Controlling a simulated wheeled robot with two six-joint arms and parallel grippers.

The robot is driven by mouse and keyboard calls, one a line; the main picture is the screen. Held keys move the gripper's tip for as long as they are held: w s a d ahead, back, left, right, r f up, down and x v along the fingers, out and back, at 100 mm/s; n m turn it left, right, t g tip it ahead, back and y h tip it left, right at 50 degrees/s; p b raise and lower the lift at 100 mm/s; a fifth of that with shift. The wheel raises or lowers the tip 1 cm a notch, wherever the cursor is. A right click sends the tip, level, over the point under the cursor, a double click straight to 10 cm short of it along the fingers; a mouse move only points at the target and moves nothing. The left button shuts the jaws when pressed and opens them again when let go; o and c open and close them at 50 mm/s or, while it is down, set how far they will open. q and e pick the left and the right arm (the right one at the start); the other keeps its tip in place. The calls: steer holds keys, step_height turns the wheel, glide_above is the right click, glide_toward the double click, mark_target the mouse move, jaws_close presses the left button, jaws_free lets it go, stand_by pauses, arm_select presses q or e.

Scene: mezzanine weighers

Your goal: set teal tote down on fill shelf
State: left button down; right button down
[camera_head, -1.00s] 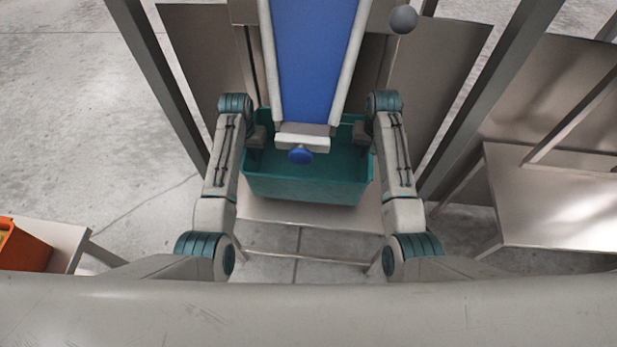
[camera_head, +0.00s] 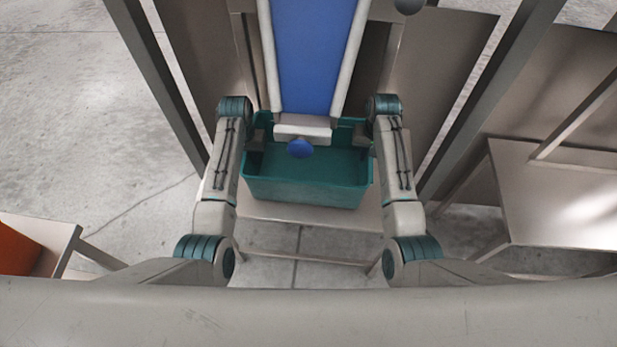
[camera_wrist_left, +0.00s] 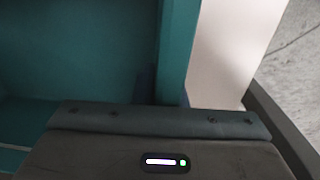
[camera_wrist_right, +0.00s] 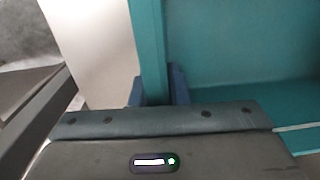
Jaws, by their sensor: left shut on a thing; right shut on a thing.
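The teal tote (camera_head: 306,192) is an open, empty-looking bin, level under the lower end of the blue chute. My left gripper (camera_head: 260,132) is shut on its left wall, and my right gripper (camera_head: 360,134) is shut on its right wall. The tote's wall also shows in the left wrist view (camera_wrist_left: 178,50) and the right wrist view (camera_wrist_right: 149,50). The pale fill shelf (camera_head: 290,213) shows in front of and below the tote. I cannot tell whether the tote's base touches it.
The blue chute (camera_head: 313,60) with a blue knob (camera_head: 300,148) overhangs the tote's back half. Grey posts (camera_head: 155,80) stand on both sides. A metal table (camera_head: 560,200) is at right; an orange bin (camera_head: 18,250) sits on a stand at left.

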arm_select(q)
steer(key=shift+d+f, duration=0.4)
steer(key=shift+d, duration=0.1)
arm_select(e)
steer(key=shift+a+f, duration=0.4)
steer(key=shift+a, duration=0.1)
arm_select(q)
steer(key=c, duration=1.5)
jaws_free()
arm_select(e)
steer(key=c, duration=1.4)
jaws_free()
arm_select(q)
steer(key=shift+a, duration=0.15)
arm_select(e)
steer(key=shift+d, duration=0.15)
arm_select(q)
steer(key=shift+r, duration=0.2)
steer(key=r, duration=1.1)
steer(key=shift+a+r, duration=0.25)
arm_select(e)
steer(key=shift+d, duration=0.1)
steer(key=r, duration=1.2)
steer(key=shift+d, duration=0.25)
